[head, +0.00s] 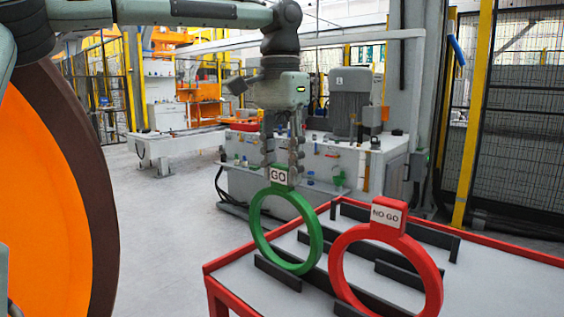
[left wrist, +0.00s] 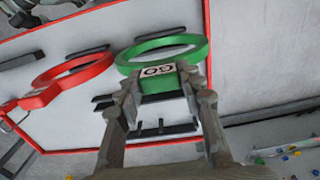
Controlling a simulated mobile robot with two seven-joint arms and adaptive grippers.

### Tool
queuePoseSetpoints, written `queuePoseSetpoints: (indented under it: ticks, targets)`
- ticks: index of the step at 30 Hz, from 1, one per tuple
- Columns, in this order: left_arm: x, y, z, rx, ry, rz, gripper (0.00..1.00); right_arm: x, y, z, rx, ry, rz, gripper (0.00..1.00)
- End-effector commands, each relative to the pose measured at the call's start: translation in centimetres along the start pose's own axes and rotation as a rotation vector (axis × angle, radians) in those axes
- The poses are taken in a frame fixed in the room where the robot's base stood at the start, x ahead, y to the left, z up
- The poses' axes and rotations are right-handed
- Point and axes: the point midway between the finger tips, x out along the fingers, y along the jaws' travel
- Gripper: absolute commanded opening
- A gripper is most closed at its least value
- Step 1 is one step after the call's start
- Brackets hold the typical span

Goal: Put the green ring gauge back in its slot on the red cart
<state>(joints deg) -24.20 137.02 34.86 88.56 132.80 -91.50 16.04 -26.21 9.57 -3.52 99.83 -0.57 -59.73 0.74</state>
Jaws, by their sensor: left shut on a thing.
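The green ring gauge (head: 256,224), with a "GO" block on top, hangs upright from my left gripper (head: 282,166). The fingers are shut on the block, which also shows in the left wrist view (left wrist: 158,83). The ring's lower edge is close to black rails (head: 278,274) on the red cart (head: 500,246). I cannot tell whether it touches the cart top. The red "NO GO" ring (head: 434,282) stands upright among black rails to the right. My right gripper is not in view.
A large orange and dark wheel (head: 45,190) fills the left side. A grey machine with a motor (head: 352,98) stands behind the cart. Yellow-framed mesh fencing (head: 515,120) is at the right. The floor between wheel and cart is clear.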

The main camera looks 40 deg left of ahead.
Motion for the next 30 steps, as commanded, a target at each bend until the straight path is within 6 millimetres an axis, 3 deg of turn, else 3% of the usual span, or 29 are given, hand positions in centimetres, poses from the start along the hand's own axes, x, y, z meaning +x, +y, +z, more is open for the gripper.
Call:
queuePoseSetpoints:
  ticks: [12, 13, 18, 30]
  targets:
    - [1.02, -0.01, 0.03, 0.0, 0.001, 0.0, 0.05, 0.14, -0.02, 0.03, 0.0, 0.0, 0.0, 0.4]
    - [1.02, -0.01, 0.02, 0.0, 0.001, 0.0, 0.38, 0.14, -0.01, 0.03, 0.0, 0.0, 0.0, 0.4]
    - [1.0, -0.01, 0.02, 0.0, 0.001, 0.0, 0.6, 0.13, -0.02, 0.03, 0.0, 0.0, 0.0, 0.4]
    - [0.43, -0.02, -0.03, 0.0, 0.001, 0.0, 0.61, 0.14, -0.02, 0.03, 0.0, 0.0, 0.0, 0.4]
